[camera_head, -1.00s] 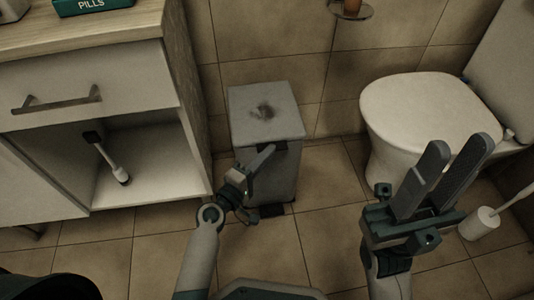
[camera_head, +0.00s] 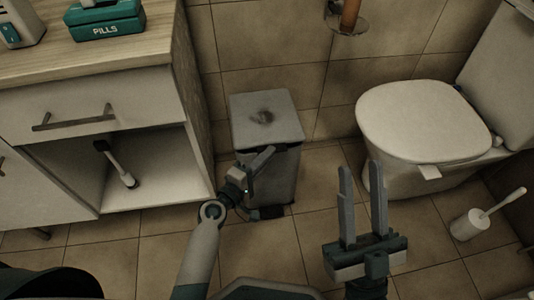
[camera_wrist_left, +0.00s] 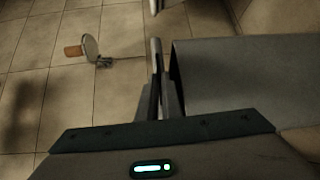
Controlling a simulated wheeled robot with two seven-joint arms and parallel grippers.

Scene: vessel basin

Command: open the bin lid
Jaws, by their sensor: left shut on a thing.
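The grey bin (camera_head: 283,178) stands on the floor between the cabinet and the toilet. Its lid (camera_head: 285,112) lies flat across the top, with a dark smudge on it. My left gripper (camera_head: 262,158) is at the lid's front edge, shut on the lid; the exact contact is hard to see. In the left wrist view the left gripper's fingers (camera_wrist_left: 155,62) are close together beside the lid's grey surface (camera_wrist_left: 250,75). My right gripper (camera_head: 360,166) is open and empty, pointing up the picture, to the right of the bin.
A cabinet (camera_head: 95,95) with an open lower shelf stands left of the bin. The toilet (camera_head: 425,115) stands right, with a toilet brush (camera_head: 470,222) beside it. A roll holder (camera_head: 347,22) is on the wall behind. The tiled floor (camera_head: 290,245) in front is clear.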

